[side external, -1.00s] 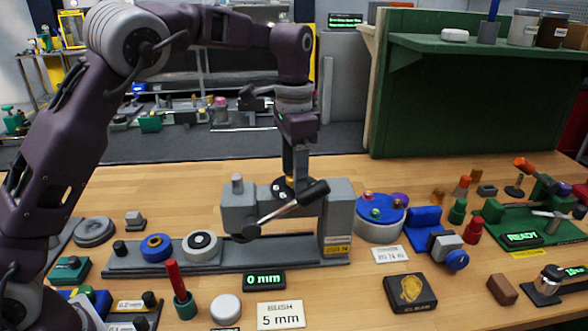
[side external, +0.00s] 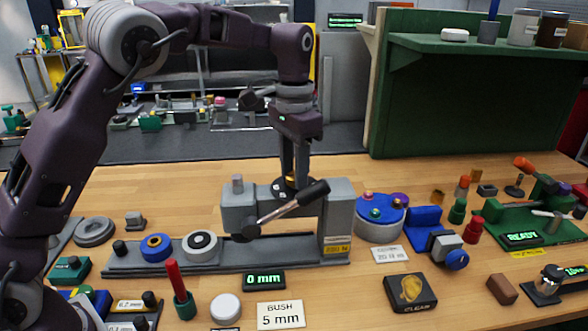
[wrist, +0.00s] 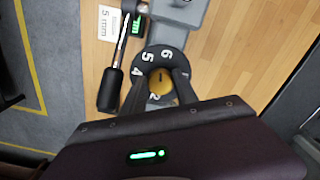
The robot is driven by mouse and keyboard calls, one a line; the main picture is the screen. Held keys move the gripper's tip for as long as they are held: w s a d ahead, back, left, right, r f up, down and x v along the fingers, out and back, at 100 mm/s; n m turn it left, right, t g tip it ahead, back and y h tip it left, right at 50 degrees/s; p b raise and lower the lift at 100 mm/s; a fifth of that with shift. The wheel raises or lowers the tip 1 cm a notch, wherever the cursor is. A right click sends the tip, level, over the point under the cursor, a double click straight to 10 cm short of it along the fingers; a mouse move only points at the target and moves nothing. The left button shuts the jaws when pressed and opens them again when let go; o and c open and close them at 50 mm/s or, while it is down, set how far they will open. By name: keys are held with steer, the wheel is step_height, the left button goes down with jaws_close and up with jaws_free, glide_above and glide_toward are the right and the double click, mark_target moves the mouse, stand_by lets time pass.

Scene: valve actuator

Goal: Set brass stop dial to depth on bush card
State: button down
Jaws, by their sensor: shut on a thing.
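The brass stop dial (wrist: 160,82) shows in the wrist view as a round brass knob at the centre of a black ring with white numbers (wrist: 148,57). In the side view the black ring (side external: 278,189) sits on top of the grey press (side external: 240,207), partly behind my fingers. My gripper (side external: 294,178) points down and is shut on the brass dial, one finger on each side. The bush card (side external: 281,315) reads "BUSH 5 mm" and lies on the bench in front. A small display (side external: 263,280) behind it reads "0 mm".
The press's black-handled lever (side external: 313,193) slants up across its front, close to my gripper. A blue-topped round holder (side external: 380,210) stands right of the press. A grey rail (side external: 190,260) with a blue ring and a grey ring runs left.

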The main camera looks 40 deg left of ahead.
steer(key=n, duration=0.5)
steer(key=shift+d+n, duration=0.1)
steer(key=shift+n, duration=0.3)
stand_by(0.4)
steer(key=c, duration=0.9)
jaws_free()
steer(key=shift+c, duration=0.2)
step_height(320, 180, up, 6)
steer(key=shift+r, duration=0.6)
